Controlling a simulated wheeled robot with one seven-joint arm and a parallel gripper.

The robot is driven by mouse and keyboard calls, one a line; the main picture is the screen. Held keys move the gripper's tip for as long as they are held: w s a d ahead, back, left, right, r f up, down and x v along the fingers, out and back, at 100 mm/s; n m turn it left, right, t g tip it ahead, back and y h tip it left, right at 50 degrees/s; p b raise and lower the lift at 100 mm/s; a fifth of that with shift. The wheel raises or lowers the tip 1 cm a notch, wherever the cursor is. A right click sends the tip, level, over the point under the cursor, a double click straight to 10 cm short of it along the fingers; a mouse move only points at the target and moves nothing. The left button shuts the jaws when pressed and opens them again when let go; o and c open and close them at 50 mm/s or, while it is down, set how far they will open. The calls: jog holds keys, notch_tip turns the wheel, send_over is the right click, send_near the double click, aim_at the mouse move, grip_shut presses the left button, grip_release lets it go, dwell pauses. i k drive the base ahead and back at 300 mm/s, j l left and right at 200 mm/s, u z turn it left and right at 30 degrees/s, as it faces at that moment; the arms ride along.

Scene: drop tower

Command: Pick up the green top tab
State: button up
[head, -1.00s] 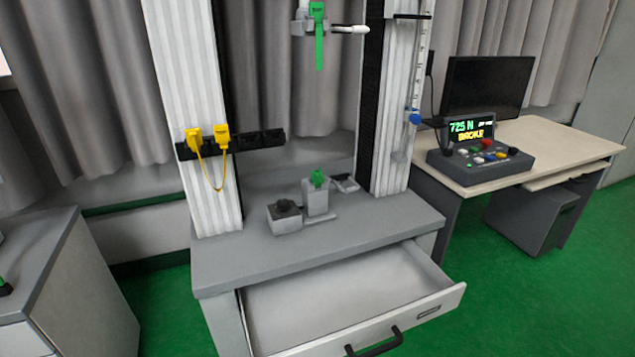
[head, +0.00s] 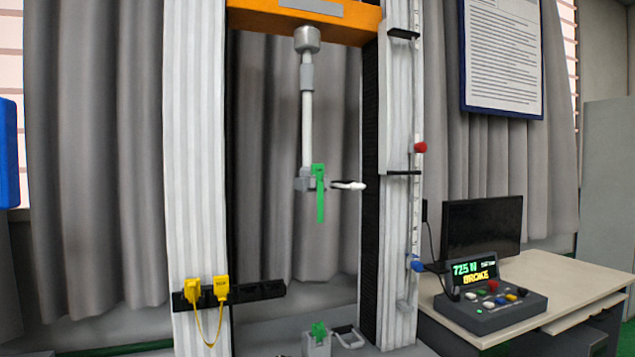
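The green top tab (head: 320,200) is in the upper clamp (head: 303,185) in the head view. It hangs straight down below the clamp, at the lower end of the grey rod. A white handle (head: 348,185) sticks out to the right beside it. Another green piece (head: 319,331) stands on the lower grip block (head: 317,347) at the bottom of the picture. My gripper is not in view.
Two white columns flank the tower, with an orange crossbeam (head: 300,14) above. Yellow plugs (head: 206,290) sit on a black strip at left. A control box (head: 490,306) reading "725 N" and "BROKE" and a monitor (head: 481,238) are on the desk at right.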

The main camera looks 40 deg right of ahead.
aim_at(318, 169)
jog(key=i+j+z, duration=0.85)
jog(key=j, duration=0.15)
jog(key=i+j+z, duration=0.1)
jog(key=j+z, duration=0.2)
jog(key=j, duration=0.15)
